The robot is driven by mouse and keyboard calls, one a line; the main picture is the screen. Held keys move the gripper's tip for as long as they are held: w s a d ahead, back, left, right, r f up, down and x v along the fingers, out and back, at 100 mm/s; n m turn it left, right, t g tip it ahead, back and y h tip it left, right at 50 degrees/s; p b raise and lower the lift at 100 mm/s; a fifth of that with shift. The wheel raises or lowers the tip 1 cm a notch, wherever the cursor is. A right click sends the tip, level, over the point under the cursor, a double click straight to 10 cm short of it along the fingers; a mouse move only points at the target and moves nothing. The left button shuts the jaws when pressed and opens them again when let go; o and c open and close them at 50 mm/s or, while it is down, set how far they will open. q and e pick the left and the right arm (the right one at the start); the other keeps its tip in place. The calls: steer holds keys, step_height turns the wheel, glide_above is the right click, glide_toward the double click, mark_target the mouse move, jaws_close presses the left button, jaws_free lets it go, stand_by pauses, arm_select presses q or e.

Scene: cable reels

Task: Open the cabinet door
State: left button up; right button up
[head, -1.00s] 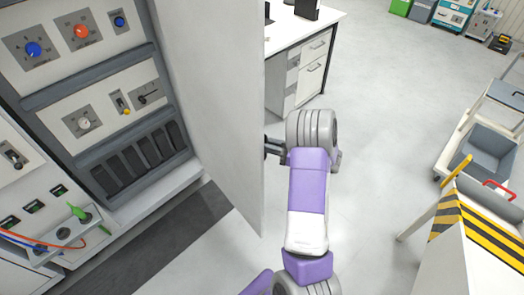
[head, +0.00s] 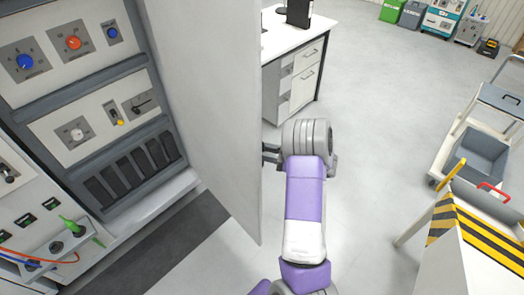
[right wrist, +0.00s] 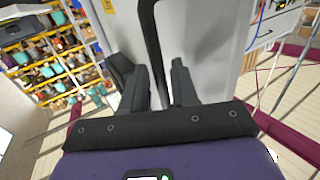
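The cabinet door (head: 215,110) is a plain light-grey panel, standing wide open to the right of the cabinet. The cabinet's inside, with knobs and dark slots, is in plain view. My right gripper (head: 268,153) is at the outer side of the door in the head view, its fingertips partly hidden by the door edge. In the right wrist view, a dark upright door handle (right wrist: 152,45) runs down between the two fingers of the right gripper (right wrist: 160,80), which are close together around it. My left gripper is not in view.
A white desk (head: 290,38) with drawers stands behind the door. A grey cart (head: 480,150) and a yellow-and-black striped stand (head: 480,235) are at right. Shelves with colourful bins (right wrist: 50,55) show in the right wrist view. The floor between (head: 385,115) is clear.

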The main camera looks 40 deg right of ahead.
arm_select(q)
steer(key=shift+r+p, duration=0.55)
arm_select(e)
steer(key=v, duration=0.7)
